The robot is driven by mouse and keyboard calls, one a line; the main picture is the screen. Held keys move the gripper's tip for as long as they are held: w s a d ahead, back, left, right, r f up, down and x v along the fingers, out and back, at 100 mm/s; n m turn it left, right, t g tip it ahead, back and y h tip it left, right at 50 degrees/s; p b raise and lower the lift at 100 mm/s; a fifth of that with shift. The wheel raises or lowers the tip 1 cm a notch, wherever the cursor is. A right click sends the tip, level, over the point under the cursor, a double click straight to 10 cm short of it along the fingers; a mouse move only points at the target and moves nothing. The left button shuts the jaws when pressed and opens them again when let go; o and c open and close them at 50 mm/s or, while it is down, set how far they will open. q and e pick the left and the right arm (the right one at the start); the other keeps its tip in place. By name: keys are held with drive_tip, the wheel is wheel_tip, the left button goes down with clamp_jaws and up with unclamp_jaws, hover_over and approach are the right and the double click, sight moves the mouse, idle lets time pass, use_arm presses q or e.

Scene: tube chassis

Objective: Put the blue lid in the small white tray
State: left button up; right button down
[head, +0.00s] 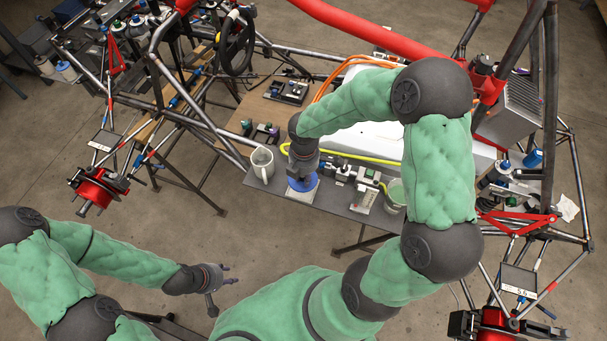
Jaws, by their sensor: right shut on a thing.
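The blue lid (303,186) is at my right gripper (302,177), near the front edge of the grey table. My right gripper points down and is shut on the lid; its fingertips are mostly hidden by its own body. The small white tray (300,197) shows just below and around the lid. I cannot tell whether the lid touches the tray. My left gripper (221,289) is open and empty over the floor, well away from the table.
A grey mug (263,164) stands left of the tray. Small devices (343,174) and a white-labelled box (365,198) stand to the right, with a greenish cup (396,193) beyond. A yellow cable (350,158) runs behind. The tube chassis (165,80) surrounds the table.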

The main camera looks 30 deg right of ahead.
sight(304, 177)
drive_tip(key=shift+f+b, duration=1.55)
drive_tip(key=shift+f, duration=0.55)
drive_tip(key=shift+f, duration=0.55)
drive_tip(key=c, duration=1.4)
unclamp_jaws()
drive_tip(key=shift+o, duration=0.3)
drive_tip(key=shift+r, duration=0.15)
drive_tip(key=shift+r+p, duration=4.55)
drive_tip(key=shift+r, duration=0.9)
